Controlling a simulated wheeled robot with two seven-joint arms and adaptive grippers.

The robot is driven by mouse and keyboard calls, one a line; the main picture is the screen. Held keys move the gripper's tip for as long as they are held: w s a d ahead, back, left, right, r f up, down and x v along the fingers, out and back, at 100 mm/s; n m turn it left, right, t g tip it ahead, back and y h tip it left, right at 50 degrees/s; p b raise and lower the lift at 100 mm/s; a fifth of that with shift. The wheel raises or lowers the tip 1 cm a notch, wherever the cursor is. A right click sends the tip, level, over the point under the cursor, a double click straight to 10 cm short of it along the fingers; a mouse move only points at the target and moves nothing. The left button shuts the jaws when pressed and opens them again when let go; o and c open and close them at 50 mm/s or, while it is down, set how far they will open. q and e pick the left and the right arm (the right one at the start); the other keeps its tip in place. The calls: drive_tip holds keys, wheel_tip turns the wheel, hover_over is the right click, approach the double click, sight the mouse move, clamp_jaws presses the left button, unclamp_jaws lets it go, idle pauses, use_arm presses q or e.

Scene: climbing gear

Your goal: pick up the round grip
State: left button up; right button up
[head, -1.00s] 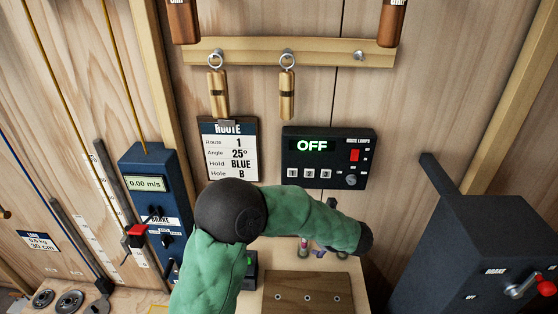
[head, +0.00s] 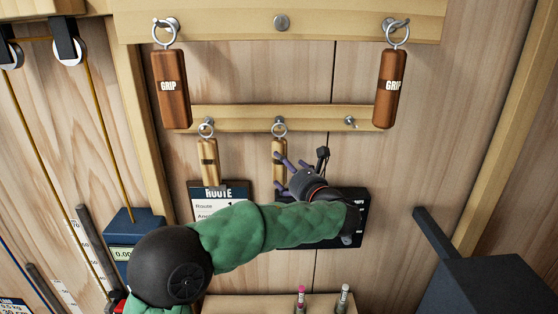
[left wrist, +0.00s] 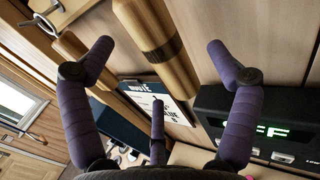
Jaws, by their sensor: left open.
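Two dark brown grips lettered GRIP hang by rings from the upper rail in the head view. The left one (head: 170,90) looks square-edged; the right one (head: 389,92) looks rounder. My left gripper (head: 294,166) is open and empty, below and left of the right grip. Its purple fingers spread around the front of a light wooden cylinder with a dark band (head: 279,162), apart from or touching it, I cannot tell which. That cylinder also shows between the fingers in the left wrist view (left wrist: 158,42). My right gripper is not in view.
Another light cylinder (head: 208,164) hangs to the left on the lower rail (head: 240,119). A route card (head: 205,205) and a black display box (left wrist: 270,128) sit below, partly hidden by my arm. A dark box (head: 485,285) stands at lower right. An empty peg (head: 351,122) is on the lower rail.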

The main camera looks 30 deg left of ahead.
sight(280, 164)
use_arm(q)
drive_tip(key=p+x, duration=0.1)
drive_tip(key=x, duration=0.3)
drive_tip(key=shift+s+a+p, duration=0.1)
drive_tip(key=shift+a+p, duration=0.2)
drive_tip(key=shift+a, duration=0.05)
drive_tip(key=shift+w+a, duration=0.25)
drive_tip(key=shift+a, duration=0.15)
drive_tip(key=shift+d, duration=0.1)
drive_tip(key=c, duration=1.4)
